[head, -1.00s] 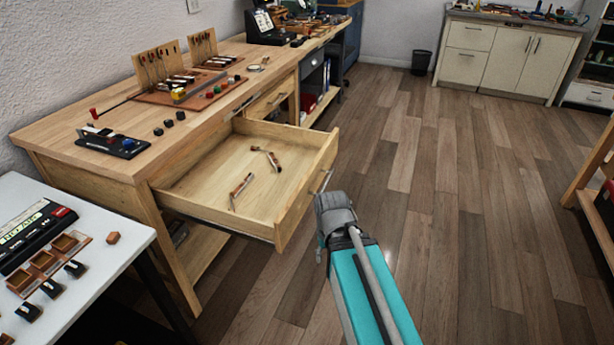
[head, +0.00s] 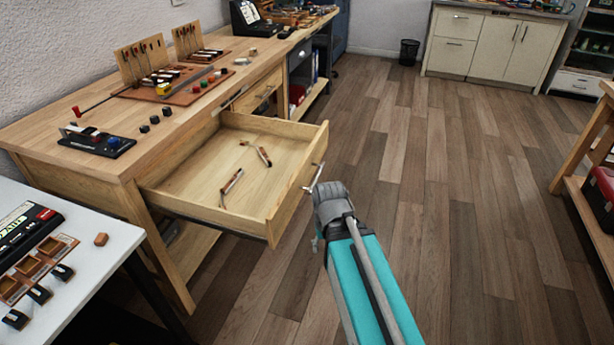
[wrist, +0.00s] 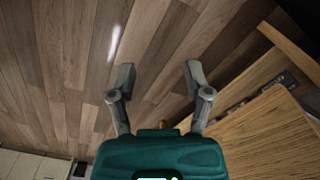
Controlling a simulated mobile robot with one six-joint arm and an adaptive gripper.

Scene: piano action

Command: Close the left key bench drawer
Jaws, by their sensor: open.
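The left key bench drawer (head: 285,207) is pulled out of the wooden bench in the head view. Two small wood-and-metal parts (head: 232,186) lie inside it. Its metal handle (head: 316,178) is on the front panel. My gripper (head: 325,190) is just outside the front panel, close to the handle; I cannot tell if they touch. In the wrist view my gripper (wrist: 158,78) has its two fingers spread apart with nothing between them. In that view a wooden panel (wrist: 265,135) is to the right of the fingers.
The bench top (head: 60,125) carries a tool board (head: 180,88) and small parts. A white table (head: 95,235) stands at the lower left, a wooden stand (head: 590,150) at the right. The floor (head: 430,190) between is clear.

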